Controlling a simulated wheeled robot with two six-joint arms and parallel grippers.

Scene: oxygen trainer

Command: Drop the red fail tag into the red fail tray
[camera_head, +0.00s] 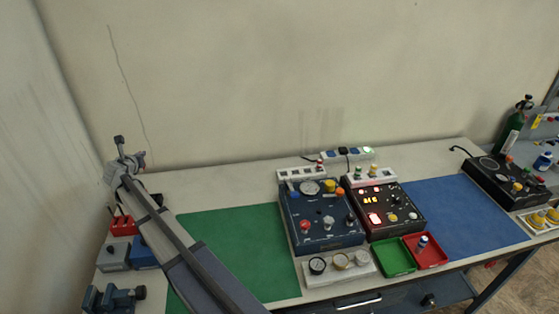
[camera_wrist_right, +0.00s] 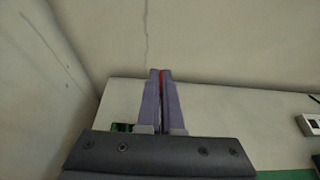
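My right gripper (camera_head: 128,160) is raised over the far left end of the bench, at the end of my long arm. In the right wrist view its fingers (camera_wrist_right: 161,98) are nearly together, with a thin red piece (camera_wrist_right: 162,84), seemingly the red fail tag, between them. Most of the tag is hidden by the fingers. The red fail tray (camera_head: 432,256) is right of centre near the bench's front edge, far from the gripper. A small blue-and-white item (camera_head: 423,242) stands in or at this tray. My left gripper is not in view.
A green tray (camera_head: 393,260) adjoins the red tray's left side. Two control boxes (camera_head: 320,222) (camera_head: 385,208) stand behind, with a gauge strip (camera_head: 340,266) in front. Red-handled items (camera_head: 120,222) and a vise (camera_head: 112,299) are at left. The green mat (camera_head: 235,245) and blue mat (camera_head: 465,215) look mostly clear.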

